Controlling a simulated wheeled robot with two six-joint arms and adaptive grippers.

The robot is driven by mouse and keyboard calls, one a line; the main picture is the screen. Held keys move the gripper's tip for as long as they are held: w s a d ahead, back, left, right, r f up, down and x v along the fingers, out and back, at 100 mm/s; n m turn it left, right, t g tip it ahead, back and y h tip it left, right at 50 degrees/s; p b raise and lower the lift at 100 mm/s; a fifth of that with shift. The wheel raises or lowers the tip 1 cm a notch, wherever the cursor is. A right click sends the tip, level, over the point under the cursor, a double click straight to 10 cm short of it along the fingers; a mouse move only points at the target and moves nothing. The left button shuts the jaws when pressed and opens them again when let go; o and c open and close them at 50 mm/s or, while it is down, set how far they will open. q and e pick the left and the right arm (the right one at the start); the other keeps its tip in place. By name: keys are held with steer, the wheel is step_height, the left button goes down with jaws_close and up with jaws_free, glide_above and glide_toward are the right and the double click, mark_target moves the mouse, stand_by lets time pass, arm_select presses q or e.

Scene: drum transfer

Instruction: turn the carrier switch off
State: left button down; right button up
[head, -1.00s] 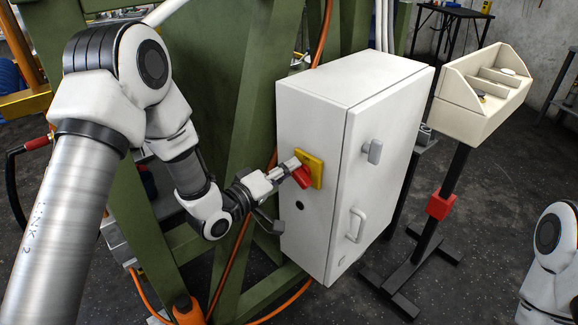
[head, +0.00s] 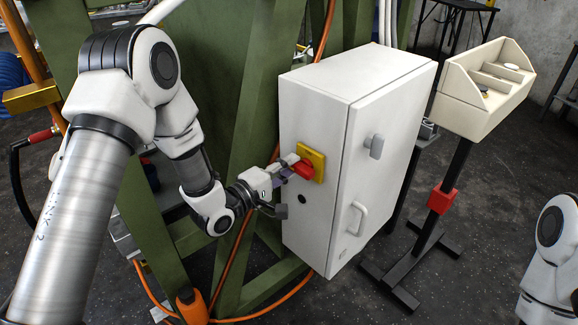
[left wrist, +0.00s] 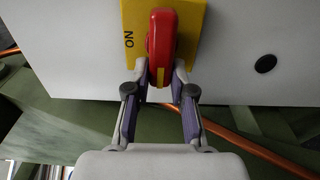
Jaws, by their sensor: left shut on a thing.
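The carrier switch is a red rotary handle (head: 304,168) on a yellow plate (head: 318,160), on the left side face of a white cabinet (head: 385,100). My left gripper (head: 286,168) is at the switch, shut on the red handle. In the left wrist view its two fingers (left wrist: 160,92) stand on either side of the lower end of the red handle (left wrist: 162,45). The lettering ON shows on the yellow plate (left wrist: 132,55) left of the handle. The fingers hide part of the handle's sides. My right gripper is out of the picture; only part of that arm shows at the right edge.
A black round hole (head: 301,198) is below the switch. The cabinet front has a grey latch (head: 375,146) and a white handle (head: 356,220). A green frame (head: 240,100) and an orange cable (head: 232,262) are close behind my left arm. A beige console (head: 485,90) stands right.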

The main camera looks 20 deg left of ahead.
arm_select(q)
steer(key=c, duration=1)
jaws_free()
steer(key=shift+a, duration=0.1)
steer(key=v, duration=1.2)
